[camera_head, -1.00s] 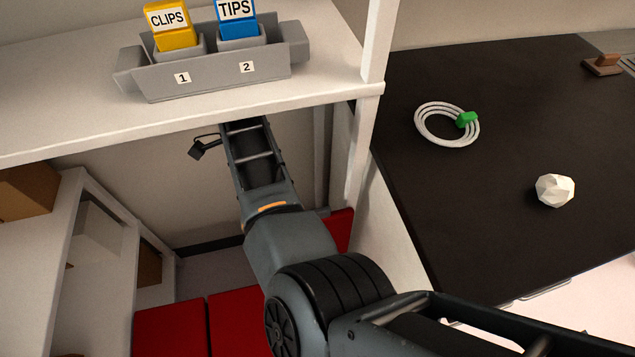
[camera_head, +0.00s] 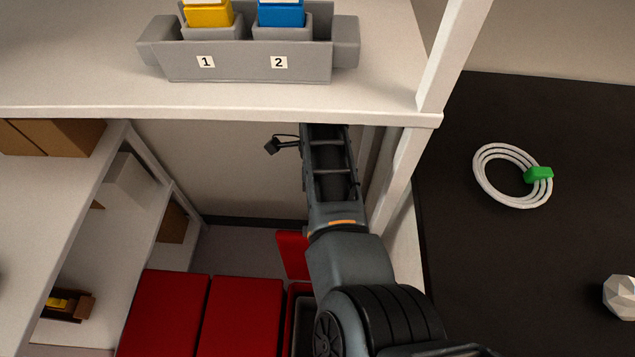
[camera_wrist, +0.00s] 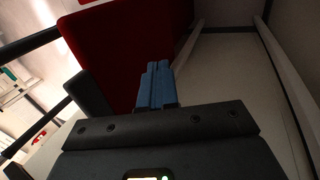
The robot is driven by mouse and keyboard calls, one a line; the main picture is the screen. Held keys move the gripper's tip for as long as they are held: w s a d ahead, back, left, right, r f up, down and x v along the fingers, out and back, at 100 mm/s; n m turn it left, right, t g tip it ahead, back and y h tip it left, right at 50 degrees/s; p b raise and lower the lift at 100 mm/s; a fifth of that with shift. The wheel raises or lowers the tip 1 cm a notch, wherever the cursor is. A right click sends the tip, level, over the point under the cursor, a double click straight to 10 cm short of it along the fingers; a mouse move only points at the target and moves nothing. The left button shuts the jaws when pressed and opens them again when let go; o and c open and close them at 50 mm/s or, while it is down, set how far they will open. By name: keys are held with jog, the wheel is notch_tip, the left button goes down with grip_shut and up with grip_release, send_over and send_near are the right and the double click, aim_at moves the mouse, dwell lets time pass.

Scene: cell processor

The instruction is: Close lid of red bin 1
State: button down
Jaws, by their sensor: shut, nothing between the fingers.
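A row of red-lidded bins stands on the floor below the shelf in the head view. Two flat red lids (camera_head: 165,310) and (camera_head: 242,312) are down. To their right, a third red lid (camera_head: 292,255) stands raised above a dark grey open bin (camera_head: 304,318), partly hidden by my arm. No bin number is readable. In the wrist view, a large red lid panel (camera_wrist: 125,40) lies just beyond my gripper (camera_wrist: 158,68), whose blue fingers are together and empty. Whether they touch the lid I cannot tell. In the head view my gripper is hidden beneath the shelf.
The white shelf (camera_head: 240,112) overhangs my arm and carries a grey holder (camera_head: 250,65) with two compartments. A white post (camera_head: 400,170) stands close right of my arm. The dark table (camera_head: 470,260) holds a coiled cable (camera_head: 510,190). Cardboard boxes (camera_head: 55,137) stand left.

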jog(key=shift+s+a+f+p, duration=0.1)
jog(key=shift+s+f+p, duration=0.2)
jog(key=shift+s, duration=0.55)
jog(key=shift+s+d+f+p, duration=0.1)
jog(key=shift+s+f+p, duration=0.25)
jog(key=shift+s, duration=0.5)
jog(key=shift+s+a+f+p, duration=0.15)
jog(key=shift+s+f, duration=0.3)
jog(key=shift+s, duration=0.4)
